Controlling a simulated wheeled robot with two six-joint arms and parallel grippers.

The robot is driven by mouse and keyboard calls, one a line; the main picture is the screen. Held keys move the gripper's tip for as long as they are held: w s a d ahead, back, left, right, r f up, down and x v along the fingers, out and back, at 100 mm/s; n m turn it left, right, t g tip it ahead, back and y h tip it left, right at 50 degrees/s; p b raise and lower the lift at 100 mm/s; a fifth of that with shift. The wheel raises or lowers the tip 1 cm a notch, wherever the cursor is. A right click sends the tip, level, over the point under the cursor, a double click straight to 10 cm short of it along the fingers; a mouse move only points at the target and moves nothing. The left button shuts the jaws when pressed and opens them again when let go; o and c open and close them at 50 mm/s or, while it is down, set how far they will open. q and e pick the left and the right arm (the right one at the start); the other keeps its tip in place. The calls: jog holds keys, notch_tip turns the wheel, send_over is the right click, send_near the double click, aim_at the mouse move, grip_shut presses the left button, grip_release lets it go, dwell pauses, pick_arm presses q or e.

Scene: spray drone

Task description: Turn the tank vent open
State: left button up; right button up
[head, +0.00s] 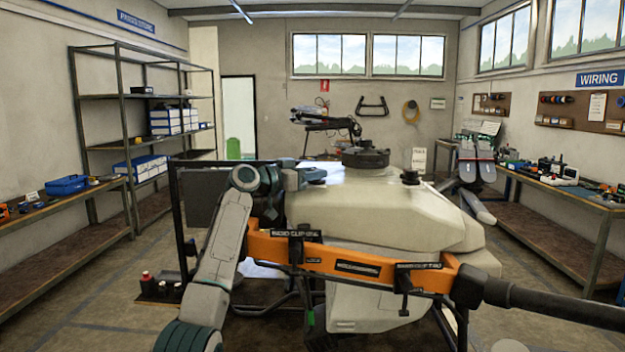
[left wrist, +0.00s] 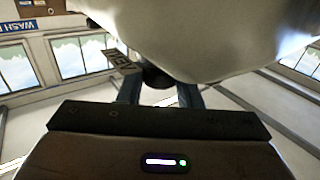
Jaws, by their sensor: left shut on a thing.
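The spray drone's large off-white tank (head: 345,205) fills the middle of the head view, with a wide black lid (head: 365,158) on top. My left gripper (head: 312,175) is at the tank's upper left side. In the left wrist view its two fingers (left wrist: 160,92) are closed on a dark round knob, which I take for the tank vent (left wrist: 157,76), just under the pale tank wall (left wrist: 200,40). A small lettered tag (left wrist: 122,61) is beside the knob. The fingers hide part of the vent, and its turn angle cannot be read.
An orange drone arm (head: 345,264) with black clips crosses in front of the tank and continues as a black tube (head: 550,303). A small black knob (head: 410,177) is on the tank's right. Shelves (head: 145,95) stand left, a workbench (head: 565,190) right.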

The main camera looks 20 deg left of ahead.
dwell(0.3)
pick_arm(q)
jog(key=o, duration=1)
jog(key=shift+c, duration=0.2)
jog(key=shift+r+b, duration=0.4)
jog(key=shift+b, duration=0.1)
jog(key=shift+s+d+r+b, duration=0.1)
jog(key=shift+s+r+b, duration=0.1)
jog(key=shift+r+b, duration=0.4)
jog(key=shift+s+d+r+b, duration=0.1)
jog(key=shift+s+r+b, duration=0.1)
jog(key=shift+r+b, duration=0.3)
jog(key=s+d+r+b, duration=0.1)
jog(key=s+d+b, duration=0.1)
jog(key=s, duration=0.5)
jog(key=s+d+r+b, duration=0.1)
jog(key=s+d+b, duration=0.1)
jog(key=s+b, duration=0.2)
jog(key=s, duration=0.3)
jog(key=shift+s, duration=0.3)
